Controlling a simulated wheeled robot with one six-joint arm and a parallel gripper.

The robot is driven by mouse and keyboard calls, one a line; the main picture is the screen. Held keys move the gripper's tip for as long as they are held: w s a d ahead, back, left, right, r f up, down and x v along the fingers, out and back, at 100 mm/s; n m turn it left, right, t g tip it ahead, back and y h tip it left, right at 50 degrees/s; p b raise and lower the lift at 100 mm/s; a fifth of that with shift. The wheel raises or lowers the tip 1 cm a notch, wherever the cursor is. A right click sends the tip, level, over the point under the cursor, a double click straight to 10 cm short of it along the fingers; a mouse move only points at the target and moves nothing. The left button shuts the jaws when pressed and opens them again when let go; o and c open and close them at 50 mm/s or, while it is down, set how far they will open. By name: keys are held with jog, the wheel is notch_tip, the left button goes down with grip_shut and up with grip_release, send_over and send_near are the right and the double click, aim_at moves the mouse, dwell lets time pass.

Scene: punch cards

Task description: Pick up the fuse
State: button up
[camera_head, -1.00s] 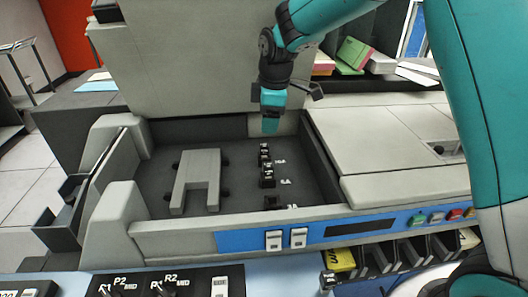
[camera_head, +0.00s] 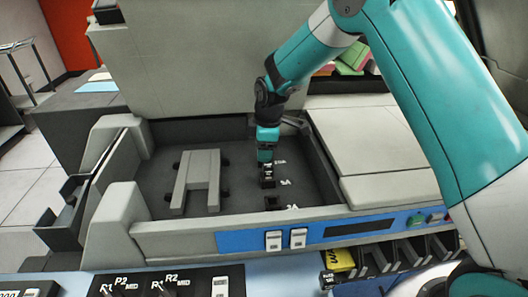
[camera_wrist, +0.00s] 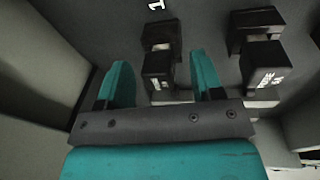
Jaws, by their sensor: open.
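My gripper (camera_head: 265,158) is down inside the dark open bay, over the back end of a row of small black fuse holders. In the wrist view my gripper (camera_wrist: 158,62) is open, with its two teal fingers spread. A black fuse (camera_wrist: 159,64) with a small white label stands between the fingers, apart from both as far as I can see. A second black fuse (camera_wrist: 262,60) with white lettering stands to its right, outside the fingers. In the head view, a fuse block (camera_head: 268,178) shows by the 5A mark, just below my gripper. My gripper largely hides the back one.
Another black holder (camera_head: 272,203) sits by the 3A mark near the bay's front wall. A grey H-shaped bracket (camera_head: 197,180) is on the bay floor to the left. The raised grey cover (camera_head: 190,60) stands behind, and grey panels (camera_head: 375,150) lie to the right.

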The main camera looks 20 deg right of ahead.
jog(key=c, duration=1)
jog(key=shift+c, duration=0.2)
jog(key=shift+w+r, duration=0.1)
